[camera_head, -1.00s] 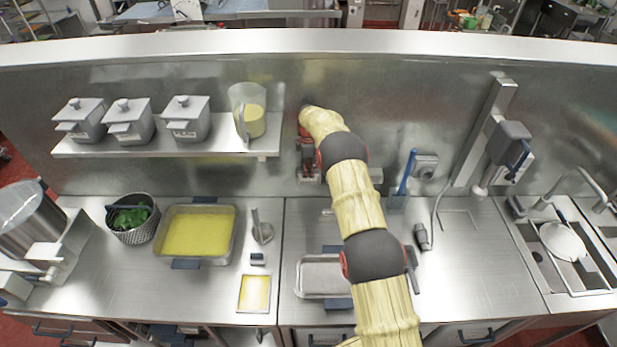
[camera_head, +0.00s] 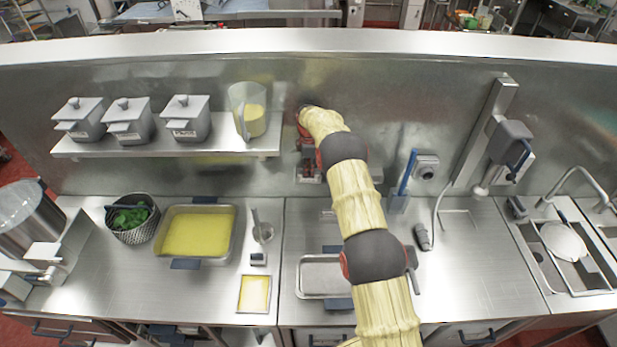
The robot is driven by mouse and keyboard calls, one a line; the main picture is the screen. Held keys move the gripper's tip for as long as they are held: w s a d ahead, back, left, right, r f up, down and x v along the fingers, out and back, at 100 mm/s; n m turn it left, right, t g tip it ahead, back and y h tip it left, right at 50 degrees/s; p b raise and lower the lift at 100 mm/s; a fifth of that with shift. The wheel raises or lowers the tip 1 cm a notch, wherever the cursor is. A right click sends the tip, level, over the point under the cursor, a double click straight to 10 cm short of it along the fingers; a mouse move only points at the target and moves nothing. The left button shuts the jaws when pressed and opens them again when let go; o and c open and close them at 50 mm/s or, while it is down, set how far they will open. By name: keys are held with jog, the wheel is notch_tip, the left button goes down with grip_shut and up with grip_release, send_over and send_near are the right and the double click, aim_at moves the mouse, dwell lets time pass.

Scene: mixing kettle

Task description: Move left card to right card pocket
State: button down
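My gripper (camera_head: 308,152) hangs at the end of my arm, close to the back wall. It is small, dark and partly covered by my wrist, so whether its fingers are open or shut cannot be told. A small grey left card pocket (camera_head: 308,179) is on the wall just below it, with something dark reddish at its opening. A grey piece, seemingly the right card pocket (camera_head: 377,174), shows at the right edge of my arm and is mostly hidden. I cannot make out either card clearly.
A shelf (camera_head: 90,149) with lidded containers and a measuring jug (camera_head: 250,112) is left of my gripper. A blue-handled tool (camera_head: 407,173) hangs to the right. Trays and a yellow-centred board (camera_head: 254,308) lie on the counter below. The wall between is mostly clear.

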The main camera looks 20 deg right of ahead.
aim_at(309, 182)
notch_tip(309, 182, up, 7)
jog(key=p, duration=0.1)
dwell(0.8)
jog(key=shift+w+f, duration=0.1)
jog(key=s+d+r+p, duration=0.25)
jog(key=s+d, duration=0.25)
jog(key=d, duration=0.7)
jog(key=s+d+r+p, duration=0.1)
jog(key=s+d+p, duration=0.3)
jog(key=d, duration=0.8)
jog(key=f+b, duration=0.1)
jog(key=f, duration=0.1)
jog(key=s+f+b, duration=0.1)
jog(key=f, duration=0.2)
jog(key=shift+f, duration=0.2)
jog(key=shift+f+b, duration=0.25)
jog(key=shift+b, duration=0.5)
jog(key=shift+f, duration=0.15)
jog(key=shift+f+b, duration=1.55)
jog(key=shift+f, duration=0.3)
